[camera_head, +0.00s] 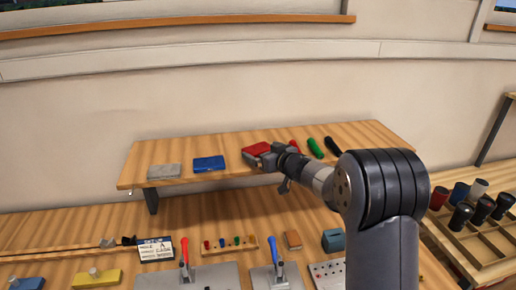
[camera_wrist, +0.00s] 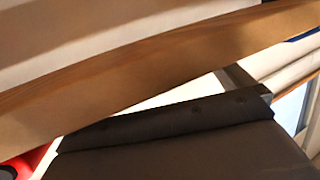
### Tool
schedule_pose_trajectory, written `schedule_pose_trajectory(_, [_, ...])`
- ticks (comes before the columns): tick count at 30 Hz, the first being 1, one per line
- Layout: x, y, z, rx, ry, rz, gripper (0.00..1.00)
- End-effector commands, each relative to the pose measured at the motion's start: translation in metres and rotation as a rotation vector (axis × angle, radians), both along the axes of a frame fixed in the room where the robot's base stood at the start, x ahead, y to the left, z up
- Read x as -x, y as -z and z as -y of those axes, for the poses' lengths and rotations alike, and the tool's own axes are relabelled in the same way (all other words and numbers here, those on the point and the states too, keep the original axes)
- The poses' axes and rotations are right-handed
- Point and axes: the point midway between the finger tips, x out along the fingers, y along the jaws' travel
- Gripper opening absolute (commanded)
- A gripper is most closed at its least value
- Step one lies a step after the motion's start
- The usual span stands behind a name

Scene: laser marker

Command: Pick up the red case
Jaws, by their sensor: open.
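The red case (camera_head: 256,148) lies flat on the raised wooden shelf (camera_head: 230,172), right of a blue case (camera_head: 209,163) and a grey case (camera_head: 164,171). My gripper (camera_head: 262,160) is open at the red case's front right edge, partly covering it in the head view. I cannot tell whether the fingers touch it or stand around it. In the wrist view a dark part of my gripper fills the lower middle, and a red patch (camera_wrist: 40,157) shows at the lower left; I cannot tell whether it is the case.
Red, green (camera_head: 315,148) and black (camera_head: 333,146) markers lie on the shelf right of my gripper. Below, the bench holds clamps with red (camera_head: 184,250) and blue handles, a small card (camera_head: 156,249) and a peg rack. A divided wooden tray (camera_head: 480,240) stands at the right.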

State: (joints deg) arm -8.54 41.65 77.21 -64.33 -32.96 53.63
Motion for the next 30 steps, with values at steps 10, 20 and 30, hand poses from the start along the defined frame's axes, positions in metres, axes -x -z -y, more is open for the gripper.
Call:
schedule_pose_trajectory(10, [-0.0084,0.0027,-0.0069,-0.001,0.000,-0.001,1.00])
schedule_pose_trajectory(20, [-0.0082,0.0026,-0.0068,0.000,0.000,0.000,0.76])
schedule_pose_trajectory(30, [-0.0082,0.0020,-0.0067,-0.001,0.000,0.001,0.59])
